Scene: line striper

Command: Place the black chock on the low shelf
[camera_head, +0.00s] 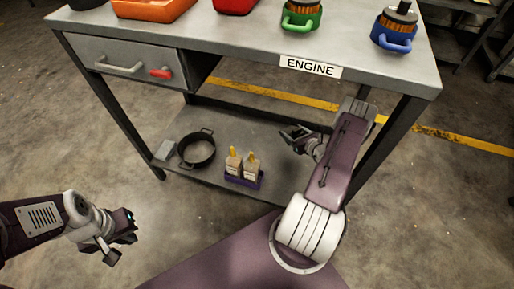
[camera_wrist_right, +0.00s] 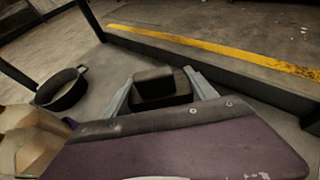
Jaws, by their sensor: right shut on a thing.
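The black chock (camera_wrist_right: 155,86) is between the fingers of my right gripper (camera_wrist_right: 160,92) in the right wrist view. The right gripper (camera_head: 297,137) is shut on it, and in the head view the chock is small and dark, hard to tell from the fingers. My right arm reaches under the tabletop, with the gripper over the right part of the low shelf (camera_head: 222,128). I cannot tell whether the chock touches the shelf. My left gripper (camera_head: 120,240) is open and empty over the floor, in front of the bench at the left.
The tabletop (camera_head: 220,38) with the ENGINE label overhangs the shelf. A bench leg (camera_head: 385,145) stands right of my right arm. Shelf behind the bottles is clear.

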